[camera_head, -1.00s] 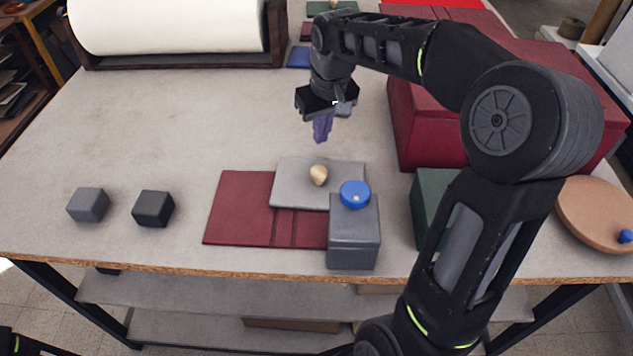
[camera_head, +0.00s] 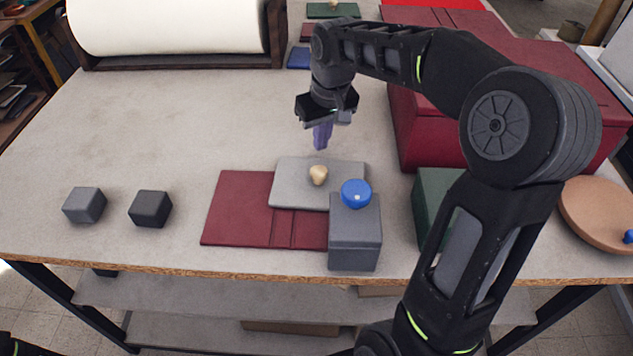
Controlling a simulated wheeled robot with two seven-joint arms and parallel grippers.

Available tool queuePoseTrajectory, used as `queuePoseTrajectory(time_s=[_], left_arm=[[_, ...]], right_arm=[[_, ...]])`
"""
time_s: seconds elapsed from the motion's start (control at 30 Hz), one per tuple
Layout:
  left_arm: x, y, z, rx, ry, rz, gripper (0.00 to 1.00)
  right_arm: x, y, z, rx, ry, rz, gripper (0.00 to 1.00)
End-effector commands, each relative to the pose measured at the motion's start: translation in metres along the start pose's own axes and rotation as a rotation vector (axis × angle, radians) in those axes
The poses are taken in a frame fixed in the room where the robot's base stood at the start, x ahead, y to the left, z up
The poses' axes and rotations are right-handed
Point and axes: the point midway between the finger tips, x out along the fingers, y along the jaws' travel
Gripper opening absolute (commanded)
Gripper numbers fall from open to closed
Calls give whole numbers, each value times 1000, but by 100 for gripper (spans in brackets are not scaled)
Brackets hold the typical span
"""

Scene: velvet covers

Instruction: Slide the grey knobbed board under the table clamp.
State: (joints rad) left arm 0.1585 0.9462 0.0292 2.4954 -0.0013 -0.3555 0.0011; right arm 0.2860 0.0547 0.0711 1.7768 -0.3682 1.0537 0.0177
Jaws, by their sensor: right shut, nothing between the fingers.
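The grey knobbed board (camera_head: 290,190) is a flat plate with a pale wooden knob (camera_head: 318,175) on top. It lies partly over a dark red velvet cover (camera_head: 233,215). A grey block (camera_head: 354,245) with a blue round knob (camera_head: 356,193) stands at the board's front right corner, near the table's front edge. I cannot tell whether this block is the table clamp; no other clamp shape shows clearly. My right gripper (camera_head: 321,140) points down, shut and empty, just behind and above the board, apart from it. My left gripper is out of view.
A green block (camera_head: 432,200), large red boxes (camera_head: 430,130) and a round tan board (camera_head: 595,215) fill the right. A white roll (camera_head: 165,25) stands at the back. The left middle of the table is clear.

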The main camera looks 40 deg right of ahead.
Motion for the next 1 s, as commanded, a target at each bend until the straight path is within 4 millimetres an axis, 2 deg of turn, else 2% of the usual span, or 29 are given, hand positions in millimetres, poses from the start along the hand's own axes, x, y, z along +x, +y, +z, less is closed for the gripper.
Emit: queuePoseTrajectory(time_s=[0.6,1.0], left_arm=[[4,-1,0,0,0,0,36],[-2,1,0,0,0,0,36]], right_arm=[[5,0,1,0,0,0,0],[-1,0,0,0,1,0,0]])
